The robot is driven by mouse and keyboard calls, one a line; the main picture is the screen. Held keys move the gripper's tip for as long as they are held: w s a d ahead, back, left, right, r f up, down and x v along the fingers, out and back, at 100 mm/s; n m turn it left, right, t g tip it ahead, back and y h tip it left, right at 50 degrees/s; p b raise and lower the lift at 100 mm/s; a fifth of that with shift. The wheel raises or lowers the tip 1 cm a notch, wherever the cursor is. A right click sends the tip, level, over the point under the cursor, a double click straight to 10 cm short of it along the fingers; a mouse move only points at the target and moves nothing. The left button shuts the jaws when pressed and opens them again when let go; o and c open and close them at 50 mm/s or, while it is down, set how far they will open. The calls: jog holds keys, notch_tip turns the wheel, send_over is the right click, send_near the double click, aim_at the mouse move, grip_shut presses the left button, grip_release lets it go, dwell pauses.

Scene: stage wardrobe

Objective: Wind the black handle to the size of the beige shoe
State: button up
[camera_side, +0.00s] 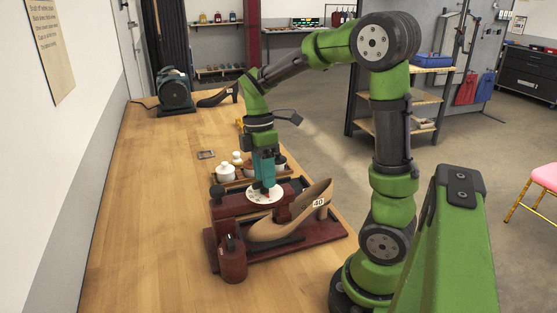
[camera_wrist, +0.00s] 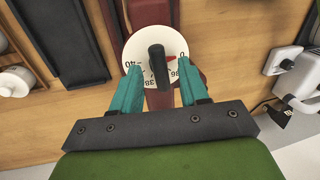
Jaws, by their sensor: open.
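The beige shoe (camera_side: 290,215) rests on a dark red wooden stand (camera_side: 335,232) and bears a tag reading 40. A white numbered dial (camera_side: 262,195) sits on the stand's raised red block; in the wrist view the dial (camera_wrist: 139,45) shows 40 at its left and smaller numbers at its lower right. The black handle (camera_wrist: 157,58) stands over the dial's middle. My gripper (camera_side: 265,183) points down over the dial. In the wrist view its teal fingers (camera_wrist: 160,76) are open, one on each side of the handle, with gaps showing. The side view hides the handle.
A tray with white pots (camera_side: 226,173) stands just behind the stand. A dark shoe (camera_side: 218,96) and a dark teal machine (camera_side: 174,92) are at the table's far end. The wooden table (camera_side: 140,215) is clear at the left.

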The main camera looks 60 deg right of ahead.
jog(key=shift+f, duration=0.25)
grip_shut()
